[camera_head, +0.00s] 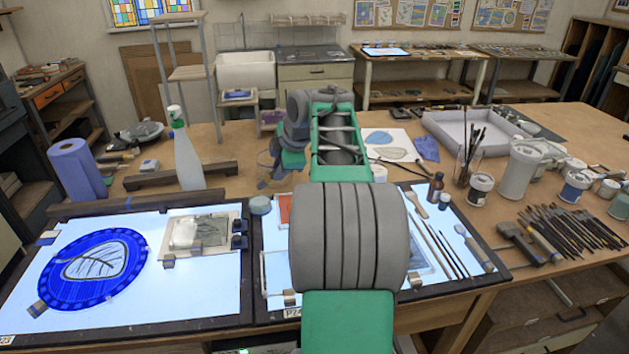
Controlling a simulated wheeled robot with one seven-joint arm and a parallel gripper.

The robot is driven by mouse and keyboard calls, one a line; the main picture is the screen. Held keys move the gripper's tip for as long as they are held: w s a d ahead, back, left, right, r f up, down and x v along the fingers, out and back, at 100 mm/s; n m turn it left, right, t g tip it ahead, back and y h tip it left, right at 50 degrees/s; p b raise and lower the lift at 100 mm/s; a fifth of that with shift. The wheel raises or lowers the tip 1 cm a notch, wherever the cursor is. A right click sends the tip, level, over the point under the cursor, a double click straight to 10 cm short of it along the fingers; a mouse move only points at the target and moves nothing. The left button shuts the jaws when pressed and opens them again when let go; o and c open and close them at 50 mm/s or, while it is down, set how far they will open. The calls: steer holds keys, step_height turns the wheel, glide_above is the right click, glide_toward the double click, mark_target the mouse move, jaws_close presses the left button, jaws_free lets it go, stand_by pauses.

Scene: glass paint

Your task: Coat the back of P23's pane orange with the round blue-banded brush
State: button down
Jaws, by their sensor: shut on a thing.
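My arm covers the middle of the head view. My gripper (270,172) is a small dark grey shape at the left of the arm's far end, over the table behind the light panels. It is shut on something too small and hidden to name. The left light panel (200,290) holds a round blue pane (60,295) with a leaf drawing, held by clips. The right light panel (480,262) carries a tag (292,312) that seems to read P24. An orange-red piece (284,203) shows there, partly behind my arm.
A spray bottle (186,150) and a blue roll (78,170) stand at the left. Several brushes lie on the right panel and table. A brush jar (467,165), paint pots (481,188) and a grey tray (470,140) crowd the right side.

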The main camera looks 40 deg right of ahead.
steer(key=s+d+f+n+b, duration=0.1)
steer(key=s+d+n, duration=0.2)
steer(key=s+d, duration=0.3)
steer(key=shift+w+d+f+b, duration=0.15)
steer(key=shift+d+f+b, duration=0.1)
steer(key=shift+f+b, duration=0.4)
steer(key=shift+w+d+f+b, duration=0.15)
steer(key=shift+f+b, duration=0.25)
steer(key=shift+f, duration=0.6)
steer(key=shift+w+d+f+b, duration=0.1)
steer(key=shift+d+f+b, duration=0.2)
steer(key=shift+f+b, duration=0.35)
steer(key=shift+f, duration=0.15)
steer(key=shift+f+b, duration=0.5)
steer(key=shift+b, duration=0.3)
steer(key=shift+r+p, duration=0.7)
steer(key=shift+r, duration=0.4)
steer(key=shift+r+p, duration=1.3)
steer(key=shift+r, duration=0.75)
